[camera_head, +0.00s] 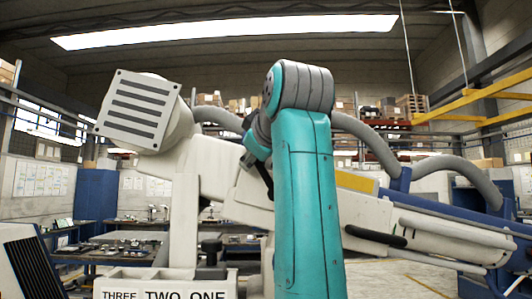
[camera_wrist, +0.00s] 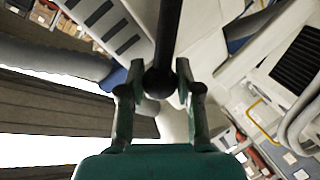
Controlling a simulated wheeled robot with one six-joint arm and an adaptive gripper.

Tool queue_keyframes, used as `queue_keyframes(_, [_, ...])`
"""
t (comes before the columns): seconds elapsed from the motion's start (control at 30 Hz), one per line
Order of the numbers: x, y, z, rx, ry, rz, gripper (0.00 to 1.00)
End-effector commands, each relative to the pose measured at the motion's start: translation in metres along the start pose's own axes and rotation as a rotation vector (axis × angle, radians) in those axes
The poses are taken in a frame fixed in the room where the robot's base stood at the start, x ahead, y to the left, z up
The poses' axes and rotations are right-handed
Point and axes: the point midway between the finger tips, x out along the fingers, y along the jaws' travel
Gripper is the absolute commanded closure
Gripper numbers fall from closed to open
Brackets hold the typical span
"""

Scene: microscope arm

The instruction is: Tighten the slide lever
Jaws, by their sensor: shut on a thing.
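The slide lever shows in the wrist view as a dark rod ending in a round black knob (camera_wrist: 160,84). The rod runs up from the knob to the top edge of that view. My gripper (camera_wrist: 159,74) has one finger on each side of the knob and is shut on it. In the head view my teal arm stands in front of the large off-white microscope arm (camera_head: 222,170). My gripper there is mostly hidden behind my arm, near the microscope's middle. A short dark bar (camera_head: 265,180) shows below it, and I cannot tell whether it is the lever.
A square slatted head (camera_head: 138,110) sits at the microscope's upper left. A block marked THREE, TWO, ONE (camera_head: 165,286) with a black knob (camera_head: 210,250) stands at the bottom. Grey hoses (camera_head: 372,140) curve behind my arm. A black handle (camera_head: 375,236) is at the right.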

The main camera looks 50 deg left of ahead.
Motion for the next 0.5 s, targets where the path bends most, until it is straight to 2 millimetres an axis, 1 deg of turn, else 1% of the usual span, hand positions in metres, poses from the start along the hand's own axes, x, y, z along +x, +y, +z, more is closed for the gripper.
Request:
queue_keyframes(0.03, [0.001, -0.004, -0.002, -0.031, -0.009, -0.004, 1.0])
queue_keyframes(0.2, [0.004, -0.012, -0.003, -0.124, -0.041, -0.003, 1.0])
queue_keyframes(0.5, [0.006, -0.02, -0.003, -0.208, -0.068, -0.004, 1.0])
